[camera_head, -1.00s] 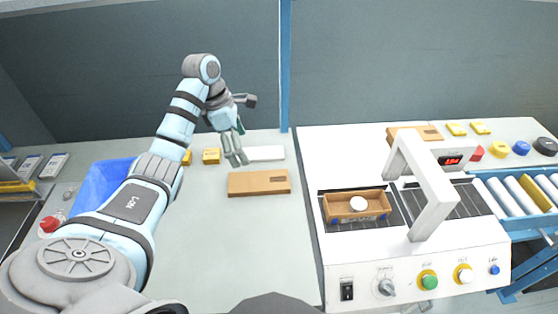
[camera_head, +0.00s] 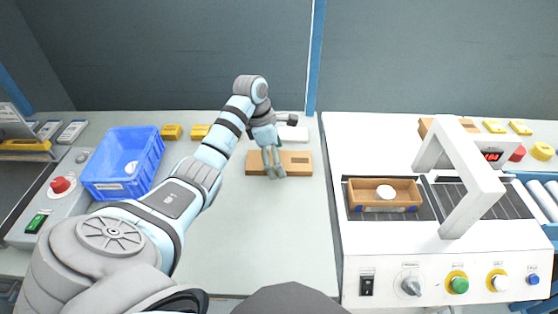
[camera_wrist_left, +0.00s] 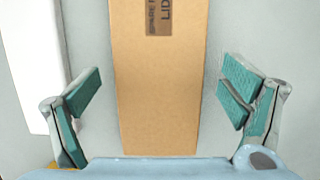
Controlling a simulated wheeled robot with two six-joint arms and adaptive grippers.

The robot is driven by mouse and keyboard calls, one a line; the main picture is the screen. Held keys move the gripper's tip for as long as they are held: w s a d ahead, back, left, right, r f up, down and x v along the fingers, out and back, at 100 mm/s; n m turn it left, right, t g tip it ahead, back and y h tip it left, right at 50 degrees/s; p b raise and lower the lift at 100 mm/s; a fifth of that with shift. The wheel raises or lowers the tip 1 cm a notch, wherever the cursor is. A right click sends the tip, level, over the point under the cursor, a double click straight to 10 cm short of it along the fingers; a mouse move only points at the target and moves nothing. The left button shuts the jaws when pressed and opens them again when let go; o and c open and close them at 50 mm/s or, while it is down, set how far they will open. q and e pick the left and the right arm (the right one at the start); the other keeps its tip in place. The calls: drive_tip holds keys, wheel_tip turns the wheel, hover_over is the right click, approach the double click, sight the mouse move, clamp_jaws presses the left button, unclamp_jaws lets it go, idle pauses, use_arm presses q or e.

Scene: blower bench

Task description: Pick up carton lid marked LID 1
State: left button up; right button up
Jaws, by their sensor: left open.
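The carton lid (camera_head: 298,164) is a flat brown cardboard piece lying on the bench left of the white machine. In the left wrist view the lid (camera_wrist_left: 160,95) runs down the middle and carries a printed dark label, partly cut off, that seems to begin "LI"; its number is not readable. My left gripper (camera_head: 275,174) is over the lid in the head view, pointing down. In the left wrist view its green-padded fingers (camera_wrist_left: 163,98) are wide apart, one on each side of the lid, with gaps to its edges. My right gripper is not in view.
A white flat piece (camera_head: 293,133) lies just behind the lid. Yellow blocks (camera_head: 171,132) and a blue crate (camera_head: 128,190) are to the left. The white machine (camera_head: 400,245) holds an open carton (camera_head: 366,193) with a white round item (camera_head: 386,191). The bench in front of the lid is clear.

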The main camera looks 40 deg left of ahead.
use_arm(q)
drive_tip(key=c, duration=1.2)
drive_tip(key=shift+w, duration=0.1)
